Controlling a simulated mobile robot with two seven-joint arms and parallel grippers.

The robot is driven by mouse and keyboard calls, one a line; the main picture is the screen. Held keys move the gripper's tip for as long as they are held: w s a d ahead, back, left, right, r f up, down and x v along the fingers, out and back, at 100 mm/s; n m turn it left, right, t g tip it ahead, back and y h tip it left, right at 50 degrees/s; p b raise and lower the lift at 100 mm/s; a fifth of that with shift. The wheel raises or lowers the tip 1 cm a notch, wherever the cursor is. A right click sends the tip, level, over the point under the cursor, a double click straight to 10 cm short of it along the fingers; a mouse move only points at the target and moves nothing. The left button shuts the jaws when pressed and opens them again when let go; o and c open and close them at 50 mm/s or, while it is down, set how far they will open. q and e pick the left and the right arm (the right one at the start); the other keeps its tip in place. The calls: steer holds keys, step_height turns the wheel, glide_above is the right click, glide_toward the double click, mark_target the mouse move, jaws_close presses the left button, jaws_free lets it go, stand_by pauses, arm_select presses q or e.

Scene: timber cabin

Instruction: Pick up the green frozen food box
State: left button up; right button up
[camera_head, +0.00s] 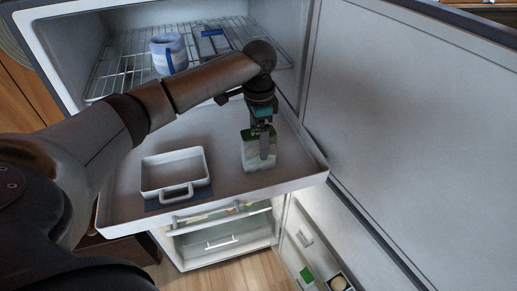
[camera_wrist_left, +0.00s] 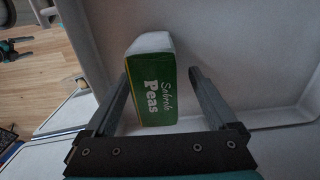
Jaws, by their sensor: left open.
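The green frozen food box (camera_head: 249,152) stands on the pulled-out freezer drawer (camera_head: 222,190), towards its right side. Its green face, lettered "Peas", shows in the left wrist view (camera_wrist_left: 156,94), with a white end at the top. My left gripper (camera_head: 264,152) points down at the box and partly covers it in the head view. In the left wrist view my left gripper (camera_wrist_left: 163,82) is open, with one finger on each side of the box. Gaps show between the box and both fingers.
A white rectangular dish (camera_head: 174,174) with a handle lies left of the box on the drawer. A striped mug (camera_head: 169,53) stands on the wire rack (camera_head: 125,72) behind. The open fridge door (camera_head: 410,120) rises close on the right. Bare drawer floor separates dish and box.

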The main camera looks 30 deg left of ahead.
arm_select(q)
steer(key=shift+s+d+f, duration=0.1)
steer(key=shift+s+f, duration=0.05)
steer(key=shift+f, duration=1.2)
steer(key=shift+s+f, duration=0.1)
steer(key=shift+f, duration=1.2)
jaws_close()
steer(key=shift+r, duration=0.1)
